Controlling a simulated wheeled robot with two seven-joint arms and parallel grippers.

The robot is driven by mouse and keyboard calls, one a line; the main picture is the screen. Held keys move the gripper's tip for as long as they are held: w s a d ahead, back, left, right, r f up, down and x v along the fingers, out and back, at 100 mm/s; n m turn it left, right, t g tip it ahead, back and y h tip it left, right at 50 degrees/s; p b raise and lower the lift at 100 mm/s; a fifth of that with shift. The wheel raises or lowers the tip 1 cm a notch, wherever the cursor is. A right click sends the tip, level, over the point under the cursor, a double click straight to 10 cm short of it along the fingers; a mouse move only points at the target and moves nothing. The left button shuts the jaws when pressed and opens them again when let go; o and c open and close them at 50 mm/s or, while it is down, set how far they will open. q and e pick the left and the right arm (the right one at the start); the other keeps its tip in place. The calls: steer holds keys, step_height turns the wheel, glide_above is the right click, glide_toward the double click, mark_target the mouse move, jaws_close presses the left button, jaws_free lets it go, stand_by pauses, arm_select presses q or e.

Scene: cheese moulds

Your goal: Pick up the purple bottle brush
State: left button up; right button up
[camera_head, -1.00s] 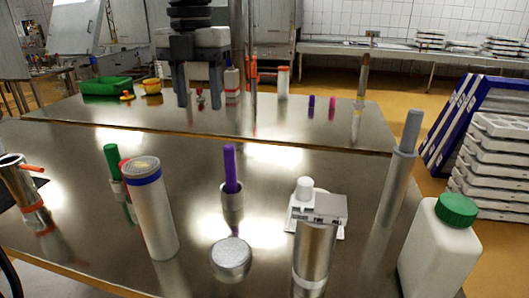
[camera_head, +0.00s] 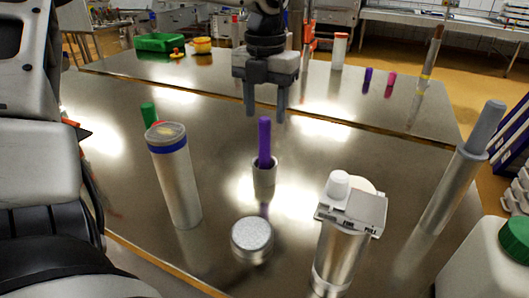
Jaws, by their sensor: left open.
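The purple bottle brush (camera_head: 264,141) stands upright, with its handle up, in a small metal cup (camera_head: 264,177) near the middle of the steel table. Its lower end is hidden inside the cup. My left gripper (camera_head: 265,116) points down with its two grey fingers apart and nothing between them. In the picture the fingertips show just above and around the top of the purple handle. The gap in depth between them is hard to tell. My right gripper is not in view.
A tall cylinder with a blue band (camera_head: 178,185) stands left of the cup, a green handle (camera_head: 149,114) behind it. A round metal lid (camera_head: 252,238) lies in front. A metal cylinder with a white device (camera_head: 350,208) and a grey-handled tube (camera_head: 462,170) stand right.

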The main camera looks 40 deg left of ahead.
mark_target(264, 118)
arm_select(q)
steer(key=f, duration=0.5)
steer(key=shift+w+a+p, duration=0.15)
steer(key=shift+a+p, duration=0.1)
steer(key=shift+p, duration=0.15)
jaws_close()
steer(key=shift+r, duration=0.2)
step_height(264, 118, up, 18)
stand_by(0.3)
